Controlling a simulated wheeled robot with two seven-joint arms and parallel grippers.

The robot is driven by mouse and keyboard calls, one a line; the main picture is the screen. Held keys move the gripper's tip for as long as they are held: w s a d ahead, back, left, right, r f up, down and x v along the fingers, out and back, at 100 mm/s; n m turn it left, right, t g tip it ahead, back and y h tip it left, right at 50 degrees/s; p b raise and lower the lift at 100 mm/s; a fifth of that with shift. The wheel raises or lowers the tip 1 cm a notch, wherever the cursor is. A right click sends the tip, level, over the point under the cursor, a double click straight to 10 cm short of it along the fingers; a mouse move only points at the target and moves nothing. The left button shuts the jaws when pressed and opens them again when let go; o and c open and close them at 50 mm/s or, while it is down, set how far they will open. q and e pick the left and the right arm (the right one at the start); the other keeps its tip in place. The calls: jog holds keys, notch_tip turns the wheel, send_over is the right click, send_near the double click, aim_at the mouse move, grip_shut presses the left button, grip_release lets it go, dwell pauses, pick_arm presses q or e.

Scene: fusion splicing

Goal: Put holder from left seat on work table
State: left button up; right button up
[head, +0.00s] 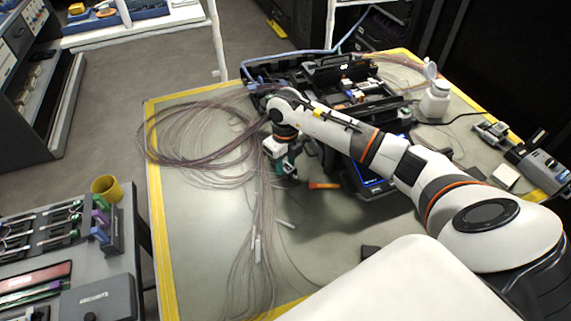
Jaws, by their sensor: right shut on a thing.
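The work table (205,250) has a grey top with a yellow border. The black fusion splicer (340,72) stands open at its back middle, with a small blue screen on its front side partly behind my right arm. My right gripper (284,174) points down over the table, just left of the splicer's front. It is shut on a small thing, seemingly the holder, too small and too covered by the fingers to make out. The left seat cannot be told apart behind my arm. My left gripper is not in view.
Loose fibre coils (190,135) spread over the table's left part, with strands running forward past the gripper. An orange piece (324,185) lies right of the gripper. A white bottle (434,100) stands right of the splicer. The front-left tabletop is mostly clear.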

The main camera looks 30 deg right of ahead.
aim_at(286, 166)
jog(key=shift+f, duration=0.7)
jog(key=shift+f, duration=0.1)
jog(key=o, duration=1)
jog(key=shift+r, duration=0.4)
notch_tip(286, 166, up, 12)
jog(key=shift+f+b, duration=0.25)
jog(key=shift+b, duration=0.55)
